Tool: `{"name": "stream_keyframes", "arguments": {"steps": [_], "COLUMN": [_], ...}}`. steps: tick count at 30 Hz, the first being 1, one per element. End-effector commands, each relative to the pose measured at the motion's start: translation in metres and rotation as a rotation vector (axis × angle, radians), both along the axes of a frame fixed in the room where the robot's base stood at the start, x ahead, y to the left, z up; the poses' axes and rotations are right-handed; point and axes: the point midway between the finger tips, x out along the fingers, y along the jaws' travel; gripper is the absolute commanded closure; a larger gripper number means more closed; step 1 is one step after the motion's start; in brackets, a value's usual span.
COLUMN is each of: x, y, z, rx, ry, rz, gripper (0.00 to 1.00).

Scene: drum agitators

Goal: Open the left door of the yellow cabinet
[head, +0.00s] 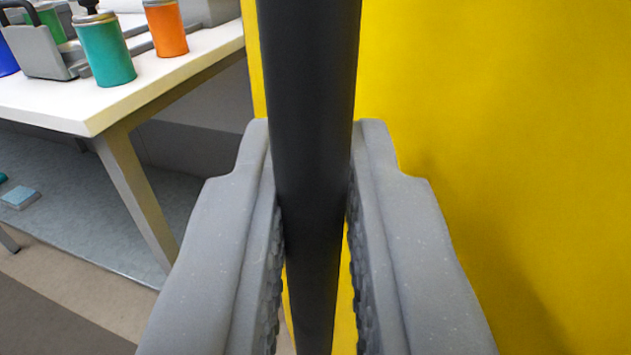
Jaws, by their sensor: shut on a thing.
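The yellow cabinet door (500,120) fills the right half of the head view. Its left edge runs down just left of a long dark vertical handle bar (312,90). My gripper (313,160) has one grey finger on each side of the bar and is shut on it. The bar passes between the ribbed finger pads and continues out of view at top and bottom. The rest of the cabinet and any other door are out of view.
A white table (60,105) with a metal leg (140,195) stands to the left of the cabinet. On it are a teal can (105,50), an orange can (166,28) and a grey device (38,48). A small light-blue item (20,197) lies on the grey surface beneath.

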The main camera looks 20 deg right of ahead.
Motion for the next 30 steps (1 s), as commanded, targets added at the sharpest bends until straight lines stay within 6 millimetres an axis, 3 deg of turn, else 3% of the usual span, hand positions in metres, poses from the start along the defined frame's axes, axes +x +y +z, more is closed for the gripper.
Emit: {"name": "stream_keyframes", "arguments": {"steps": [15, 30], "x": [-0.002, -0.003], "y": [0.026, 0.029], "z": [0.003, 0.002], "rx": [0.002, 0.0], "ry": [-0.005, -0.003], "rz": [0.01, 0.012], "gripper": [1.0, 1.0]}}
